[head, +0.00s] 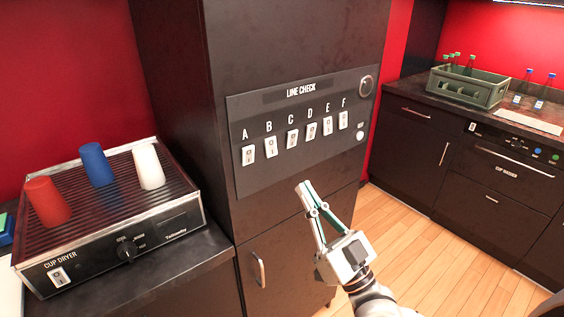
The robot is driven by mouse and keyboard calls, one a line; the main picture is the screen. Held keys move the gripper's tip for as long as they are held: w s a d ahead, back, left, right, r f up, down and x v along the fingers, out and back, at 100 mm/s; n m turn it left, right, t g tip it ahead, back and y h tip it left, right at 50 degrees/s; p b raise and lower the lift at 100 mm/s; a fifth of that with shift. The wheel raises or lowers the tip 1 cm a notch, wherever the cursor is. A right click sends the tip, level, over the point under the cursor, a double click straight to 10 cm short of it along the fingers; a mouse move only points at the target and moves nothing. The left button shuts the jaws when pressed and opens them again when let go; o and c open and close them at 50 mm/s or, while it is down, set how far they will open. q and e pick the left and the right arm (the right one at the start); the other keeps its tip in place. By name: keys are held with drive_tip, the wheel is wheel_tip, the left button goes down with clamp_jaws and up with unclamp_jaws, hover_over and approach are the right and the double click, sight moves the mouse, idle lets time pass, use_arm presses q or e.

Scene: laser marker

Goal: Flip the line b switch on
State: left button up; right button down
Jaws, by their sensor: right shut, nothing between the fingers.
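The line check panel (300,164) is on the front of a tall dark cabinet, with a row of switches lettered A to F. The line B switch (270,147) is the second from the left, a white rocker under the letter B. Which way it is tipped is too small to tell. My right gripper (304,186) is shut and empty, in front of the cabinet just below the panel. Its fingertips point up and left, below the switches and apart from the line B switch. My left gripper is not in view.
A cup dryer (110,262) with red, blue and white cups stands on the left counter. A round knob (366,86) and a small white button (360,136) are on the panel's right side. A green crate (468,88) with bottles stands on the right counter. Floor between is clear.

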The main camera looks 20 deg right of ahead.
sight(272, 150)
drive_tip(key=w+r, duration=0.1)
drive_tip(key=w, duration=0.1)
drive_tip(key=w+a, duration=0.1)
drive_tip(key=w, duration=0.1)
drive_tip(key=w+a+r+p, duration=0.1)
drive_tip(key=w, duration=0.2)
drive_tip(key=shift+a+r, duration=0.25)
drive_tip(key=shift+r, duration=0.1)
drive_tip(key=shift+w+a+f, duration=0.1)
drive_tip(key=shift+w+a, duration=0.05)
drive_tip(key=shift+w, duration=0.3)
